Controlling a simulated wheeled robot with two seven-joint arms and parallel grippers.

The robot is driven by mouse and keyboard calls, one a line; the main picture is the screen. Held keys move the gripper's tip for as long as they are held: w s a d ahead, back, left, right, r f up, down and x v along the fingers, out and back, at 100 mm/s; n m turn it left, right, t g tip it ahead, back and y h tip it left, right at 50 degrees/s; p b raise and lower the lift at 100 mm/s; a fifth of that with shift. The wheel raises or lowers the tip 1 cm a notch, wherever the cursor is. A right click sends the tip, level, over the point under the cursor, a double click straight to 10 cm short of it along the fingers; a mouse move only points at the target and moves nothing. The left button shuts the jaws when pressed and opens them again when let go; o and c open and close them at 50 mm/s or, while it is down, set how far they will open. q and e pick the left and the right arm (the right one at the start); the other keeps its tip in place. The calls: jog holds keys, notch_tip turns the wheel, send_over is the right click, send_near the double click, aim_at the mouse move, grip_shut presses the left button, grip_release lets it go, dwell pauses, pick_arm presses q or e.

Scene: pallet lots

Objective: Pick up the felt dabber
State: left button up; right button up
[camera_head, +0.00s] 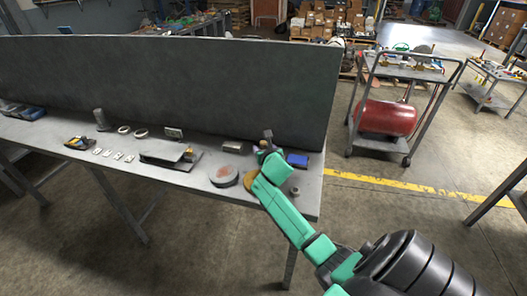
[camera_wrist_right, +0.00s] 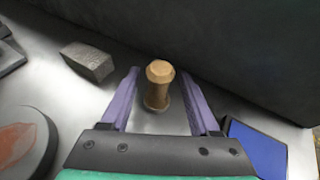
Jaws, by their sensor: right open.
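A small upright wooden piece with a faceted knob top (camera_wrist_right: 158,88), which looks like the felt dabber, stands on the grey table in the right wrist view. My right gripper (camera_wrist_right: 160,76) is open, with one purple finger on each side of it and a visible gap to both. In the head view my right gripper (camera_head: 265,147) is over the right end of the table (camera_head: 195,180), and I cannot make out the dabber there. My left gripper is not in view.
A grey block (camera_wrist_right: 88,61), a round grey disc with a reddish patch (camera_wrist_right: 20,140) and a blue pad (camera_wrist_right: 258,148) lie around the gripper. A tall dark panel (camera_head: 170,85) closes off the table's back. A cart with a red cylinder (camera_head: 385,117) stands right.

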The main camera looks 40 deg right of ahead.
aim_at(262, 146)
jog(key=x, duration=0.3)
jog(key=shift+a+f, duration=0.1)
jog(key=shift+s, duration=0.1)
jog(key=shift+c, duration=0.9)
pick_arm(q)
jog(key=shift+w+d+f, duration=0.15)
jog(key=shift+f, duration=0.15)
pick_arm(e)
grip_shut()
jog(key=shift+r, duration=0.2)
